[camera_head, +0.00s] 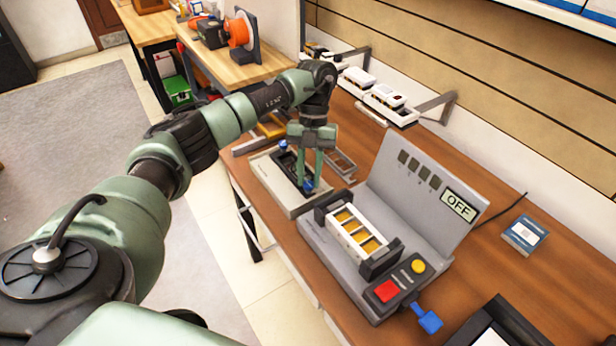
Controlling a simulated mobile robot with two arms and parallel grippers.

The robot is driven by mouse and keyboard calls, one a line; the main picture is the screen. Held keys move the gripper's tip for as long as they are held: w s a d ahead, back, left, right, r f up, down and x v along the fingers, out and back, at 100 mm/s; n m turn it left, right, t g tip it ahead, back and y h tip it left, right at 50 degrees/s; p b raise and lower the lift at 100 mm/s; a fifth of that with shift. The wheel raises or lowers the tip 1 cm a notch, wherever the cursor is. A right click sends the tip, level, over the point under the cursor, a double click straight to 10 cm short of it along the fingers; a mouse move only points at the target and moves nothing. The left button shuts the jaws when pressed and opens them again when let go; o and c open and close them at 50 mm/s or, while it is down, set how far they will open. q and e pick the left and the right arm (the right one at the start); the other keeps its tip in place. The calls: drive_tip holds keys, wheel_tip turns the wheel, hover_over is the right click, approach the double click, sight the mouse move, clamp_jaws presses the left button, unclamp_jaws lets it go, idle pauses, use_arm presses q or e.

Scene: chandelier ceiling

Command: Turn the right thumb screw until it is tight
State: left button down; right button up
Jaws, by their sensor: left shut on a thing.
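A grey fixture (268,181) with a dark recess lies on the wooden workbench. One blue thumb screw (283,147) sits at its far left end. The right blue thumb screw (309,187) sits at its near right end. My left gripper (310,184) points down from above with its green fingers shut on the right thumb screw. The fingers hide part of the screw, and I cannot tell how deep it sits. My right gripper is not in view.
A grey test station (408,190) with an OFF display, a red button and a yellow button stands right of the fixture. A wire-like metal frame (341,162) lies close behind my gripper. A blue box (525,234) lies at the right. White modules (386,97) line a wall rack.

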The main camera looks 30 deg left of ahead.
use_arm(q)
drive_tip(key=m, duration=0.2)
drive_tip(key=m+y, duration=0.1)
drive_tip(key=m+y+b, duration=0.1)
drive_tip(key=m, duration=0.1)
drive_tip(key=shift+w+d+m, duration=0.1)
drive_tip(key=shift+d+m, duration=0.15)
drive_tip(key=shift+m, duration=0.05)
drive_tip(key=m, duration=0.2)
drive_tip(key=m+y, duration=0.1)
drive_tip(key=m, duration=0.1)
drive_tip(key=m+y, duration=0.1)
drive_tip(key=m, duration=0.1)
drive_tip(key=shift+d+r+t+b, duration=0.1)
drive_tip(key=shift+d+t+b, duration=0.2)
drive_tip(key=shift+b, duration=0.1)
drive_tip(key=shift+m+y, duration=0.3)
drive_tip(key=shift+m, duration=0.1)
drive_tip(key=c, duration=1.2)
unclamp_jaws()
drive_tip(key=v, duration=0.7)
drive_tip(key=shift+r, duration=0.3)
